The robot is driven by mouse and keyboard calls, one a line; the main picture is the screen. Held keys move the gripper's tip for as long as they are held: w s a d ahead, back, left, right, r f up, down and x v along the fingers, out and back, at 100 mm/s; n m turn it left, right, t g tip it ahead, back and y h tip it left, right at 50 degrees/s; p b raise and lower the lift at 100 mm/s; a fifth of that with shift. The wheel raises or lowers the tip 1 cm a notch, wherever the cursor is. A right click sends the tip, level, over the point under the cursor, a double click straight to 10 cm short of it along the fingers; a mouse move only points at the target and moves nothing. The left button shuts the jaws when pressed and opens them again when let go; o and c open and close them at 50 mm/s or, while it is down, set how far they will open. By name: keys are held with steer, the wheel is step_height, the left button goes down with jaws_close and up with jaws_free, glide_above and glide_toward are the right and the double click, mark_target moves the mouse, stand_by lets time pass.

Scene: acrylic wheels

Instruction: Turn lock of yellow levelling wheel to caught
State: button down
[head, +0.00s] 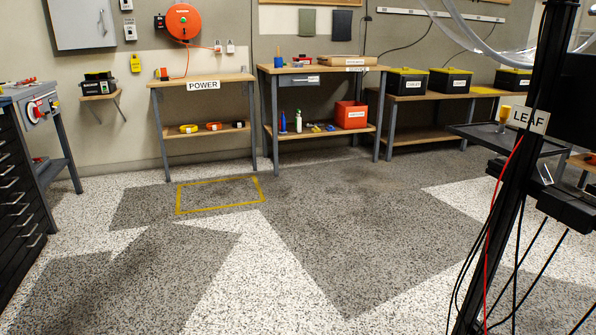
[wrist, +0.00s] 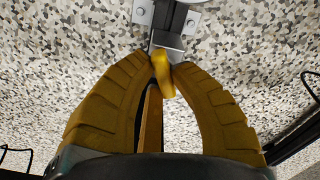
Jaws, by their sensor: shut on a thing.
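My gripper (wrist: 166,66) shows in the wrist view with its ribbed yellow-brown fingers. The fingertips are closed around a small bright yellow piece (wrist: 163,74), which looks like the lock of the yellow levelling wheel. A grey metal bracket (wrist: 168,41) sits right at the fingertips, below a dark upright part. A narrow brownish-yellow strip (wrist: 151,120) runs between the fingers; I cannot tell what it belongs to. The lock's setting cannot be read. The gripper does not show in the head view.
Benches line the back wall. Speckled floor (head: 340,230) is clear in the middle. A drawer cabinet (head: 20,200) stands left.

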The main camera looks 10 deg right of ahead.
steer(key=m, duration=0.1)
steer(key=a+m, duration=0.1)
steer(key=m, duration=0.1)
steer(key=shift+w+a+f+m, duration=0.1)
steer(key=shift+w+f+m, duration=0.1)
steer(key=shift+m, duration=1)
steer(key=c, duration=1.4)
jaws_free()
steer(key=shift+o, duration=1.3)
steer(key=shift+w, duration=0.1)
steer(key=shift+d+r, duration=0.15)
steer(key=shift+d, duration=0.05)
steer(key=shift+r, duration=0.1)
